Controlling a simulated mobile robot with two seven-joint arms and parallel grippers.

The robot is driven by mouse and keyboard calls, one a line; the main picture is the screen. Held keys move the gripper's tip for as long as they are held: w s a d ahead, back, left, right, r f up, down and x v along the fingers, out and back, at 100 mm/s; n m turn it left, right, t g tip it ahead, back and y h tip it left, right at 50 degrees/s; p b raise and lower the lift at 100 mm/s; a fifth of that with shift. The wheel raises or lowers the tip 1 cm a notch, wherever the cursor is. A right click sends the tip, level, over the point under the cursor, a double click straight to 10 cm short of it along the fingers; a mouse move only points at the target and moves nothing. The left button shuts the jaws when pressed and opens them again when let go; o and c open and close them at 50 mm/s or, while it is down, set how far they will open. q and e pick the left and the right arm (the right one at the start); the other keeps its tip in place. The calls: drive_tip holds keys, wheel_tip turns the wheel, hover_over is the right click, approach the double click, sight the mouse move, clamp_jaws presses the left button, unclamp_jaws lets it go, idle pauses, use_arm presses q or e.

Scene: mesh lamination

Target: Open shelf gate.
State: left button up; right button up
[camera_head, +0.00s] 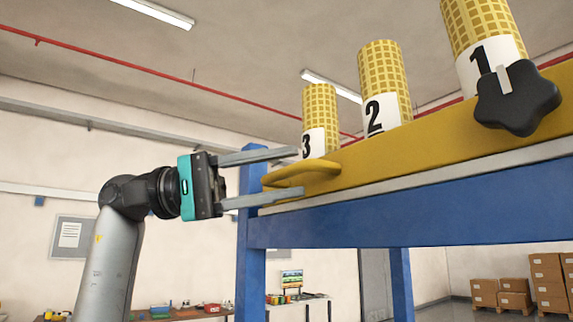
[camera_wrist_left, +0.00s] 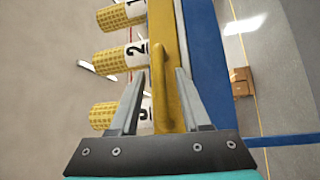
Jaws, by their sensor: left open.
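The shelf gate (camera_head: 424,142) is a long yellow bar along the front of a blue shelf frame (camera_head: 420,220). Its yellow handle (camera_head: 318,168) is a loop near the left end. My left gripper (camera_head: 297,172) is open, with one finger above and one below the handle's level. In the left wrist view, the gate (camera_wrist_left: 168,30) and its handle (camera_wrist_left: 157,75) run between the two open fingers (camera_wrist_left: 157,75), with gaps on both sides. I cannot tell whether the fingers touch the handle. A black star knob (camera_head: 518,98) sits at the gate's right part. My right gripper is out of view.
Yellow mesh rolls labelled 1 (camera_head: 483,28), 2 (camera_head: 384,80) and 3 (camera_head: 320,115) stand behind the gate. Cardboard boxes (camera_head: 548,272) are stacked at the far right. A cluttered workbench (camera_head: 190,313) stands in the background. Open space lies left of the shelf.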

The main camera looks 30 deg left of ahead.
use_arm(q)
drive_tip(key=shift+w+d, duration=0.25)
drive_tip(key=shift+d, duration=0.3)
clamp_jaws()
idle(1.1)
